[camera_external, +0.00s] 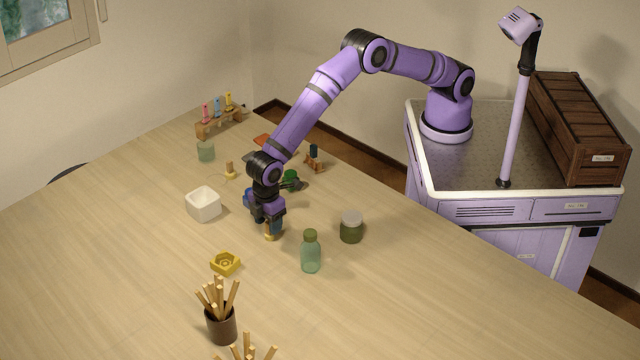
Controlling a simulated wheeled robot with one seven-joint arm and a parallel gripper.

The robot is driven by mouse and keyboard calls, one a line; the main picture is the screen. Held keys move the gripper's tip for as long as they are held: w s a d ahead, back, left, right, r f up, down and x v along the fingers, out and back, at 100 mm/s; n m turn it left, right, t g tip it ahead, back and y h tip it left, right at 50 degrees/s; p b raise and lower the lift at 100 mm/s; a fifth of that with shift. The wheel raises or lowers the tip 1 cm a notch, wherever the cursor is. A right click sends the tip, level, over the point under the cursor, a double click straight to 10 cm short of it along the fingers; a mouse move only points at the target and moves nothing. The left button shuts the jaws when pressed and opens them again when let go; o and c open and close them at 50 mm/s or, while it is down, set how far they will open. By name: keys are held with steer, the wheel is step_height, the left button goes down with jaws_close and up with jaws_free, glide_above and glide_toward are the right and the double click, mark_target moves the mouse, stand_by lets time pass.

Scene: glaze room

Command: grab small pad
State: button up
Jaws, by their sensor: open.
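I cannot pick out the small pad with certainty. A flat orange-red piece (262,140) lies on the table behind my forearm and is partly hidden by it; it may be the pad. My gripper (271,228) is open and points down, low over the middle of the table.
A white square bowl (203,205) is left. A yellow hexagonal piece (225,262) and a brown cup of sticks (220,325) are in front. The left table area is clear.

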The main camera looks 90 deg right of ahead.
step_height(320, 180, down, 4)
steer(key=shift+r, duration=0.1)
steer(key=shift+c, duration=0.2)
jaws_close()
steer(key=shift+r, duration=0.15)
